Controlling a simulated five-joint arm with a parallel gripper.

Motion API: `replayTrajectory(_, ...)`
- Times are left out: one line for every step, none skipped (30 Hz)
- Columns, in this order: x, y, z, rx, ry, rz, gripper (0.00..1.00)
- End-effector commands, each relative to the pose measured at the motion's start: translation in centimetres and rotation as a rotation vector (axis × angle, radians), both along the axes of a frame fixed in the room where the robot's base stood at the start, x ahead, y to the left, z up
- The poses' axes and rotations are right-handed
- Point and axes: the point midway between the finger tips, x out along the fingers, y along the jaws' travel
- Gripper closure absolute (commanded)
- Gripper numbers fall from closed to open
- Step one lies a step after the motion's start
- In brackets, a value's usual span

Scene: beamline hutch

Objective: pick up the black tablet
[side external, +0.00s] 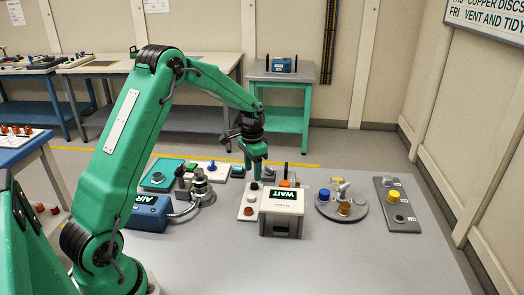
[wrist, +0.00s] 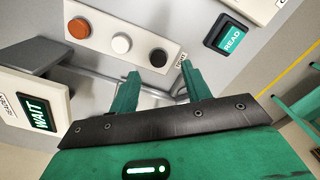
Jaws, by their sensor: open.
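The black tablet (wrist: 158,57) is a small dark disc at one end of a pale strip (wrist: 97,16), in a row with a white disc (wrist: 121,43) and an orange-brown disc (wrist: 78,28). In the side view the black tablet (side external: 254,186) is at the far end of the strip, just below my gripper (side external: 257,172). In the wrist view my gripper (wrist: 160,75) is open and empty. Its two green fingers are apart, and the black tablet shows just beyond the gap between their tips. My gripper appears above it, not touching.
A box with a WAIT display (side external: 283,208) stands close on the right of the strip. A dark READ block (wrist: 230,35) is near the black tablet. A round plate (side external: 325,212) with several pieces and a grey panel (side external: 407,222) lie right. A blue AIR box (side external: 148,212) with a hose is left.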

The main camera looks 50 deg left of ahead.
Motion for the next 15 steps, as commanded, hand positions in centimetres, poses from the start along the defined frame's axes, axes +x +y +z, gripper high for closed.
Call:
replayTrajectory(0.0,-0.1,-0.4,-0.001,0.002,0.0,0.52)
replayTrajectory(0.0,-0.1,-0.7,-0.001,0.002,0.0,0.52)
replayTrajectory(0.0,-0.2,-1.1,-0.002,0.003,0.0,0.52)
replayTrajectory(0.0,-0.2,-1.4,-0.002,0.003,0.0,0.52)
replayTrajectory(0.1,-0.3,-1.7,-0.002,0.003,-0.001,0.52)
replayTrajectory(0.1,-0.3,-2.3,-0.002,0.003,-0.001,0.52)
replayTrajectory(0.1,-0.4,-2.6,-0.001,0.004,-0.001,0.52)
replayTrajectory(0.2,-0.4,-2.9,-0.001,0.004,-0.001,0.52)
replayTrajectory(0.2,-0.4,-3.4,-0.002,0.003,0.0,0.52)
replayTrajectory(0.2,-0.4,-3.7,-0.002,0.003,0.0,0.52)
replayTrajectory(0.2,-0.4,-4.0,-0.001,0.004,0.0,0.52)
replayTrajectory(0.2,-0.4,-4.3,-0.002,0.003,0.0,0.52)
replayTrajectory(0.2,-0.4,-4.5,-0.001,0.002,0.0,0.52)
replayTrajectory(0.2,-0.4,-4.6,-0.001,0.002,0.0,0.52)
replayTrajectory(0.2,-0.4,-4.8,-0.001,0.001,0.0,0.52)
